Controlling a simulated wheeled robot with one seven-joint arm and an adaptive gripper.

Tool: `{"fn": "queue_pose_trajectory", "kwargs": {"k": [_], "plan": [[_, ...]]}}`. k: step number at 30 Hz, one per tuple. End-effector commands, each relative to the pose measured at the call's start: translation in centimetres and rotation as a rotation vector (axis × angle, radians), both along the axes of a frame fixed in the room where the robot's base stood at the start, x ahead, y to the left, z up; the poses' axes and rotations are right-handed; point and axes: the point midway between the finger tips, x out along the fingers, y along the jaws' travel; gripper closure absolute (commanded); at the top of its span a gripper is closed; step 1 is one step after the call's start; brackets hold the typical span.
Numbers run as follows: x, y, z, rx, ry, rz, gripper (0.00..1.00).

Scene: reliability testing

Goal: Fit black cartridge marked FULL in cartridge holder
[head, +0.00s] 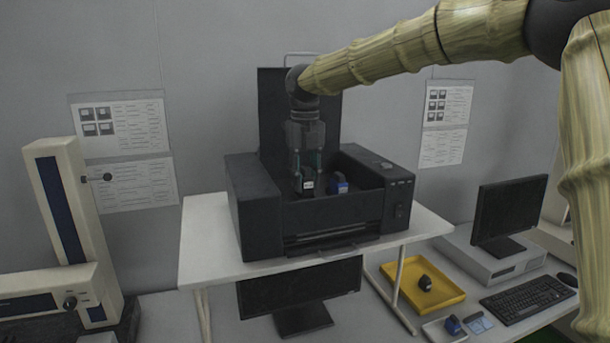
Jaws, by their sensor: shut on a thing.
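My gripper (305,160) reaches down from above into the open bay of a black printer (262,200). It is shut on a black cartridge (307,186) with a small white label; the label is too small to read. The cartridge is inside the bay, left of a blue cartridge (339,183). The cartridge holder is mostly hidden by the printer's front wall and my gripper. I cannot tell whether the black cartridge is seated or only held above its slot.
The printer stands on a white table (205,240), its lid (270,100) raised behind my gripper. Lower right, a yellow tray (455,297) holds a black cartridge (425,283). A monitor (508,210) and keyboard (528,298) stand at right.

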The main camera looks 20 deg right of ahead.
Motion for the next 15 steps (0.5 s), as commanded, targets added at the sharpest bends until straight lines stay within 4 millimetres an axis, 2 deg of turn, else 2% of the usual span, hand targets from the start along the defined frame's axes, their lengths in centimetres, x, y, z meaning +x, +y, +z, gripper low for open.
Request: {"fn": "queue_pose_trajectory", "kwargs": {"k": [15], "plan": [[-0.02,-0.07,-0.96,0.0,0.0,-0.001,0.98]]}}
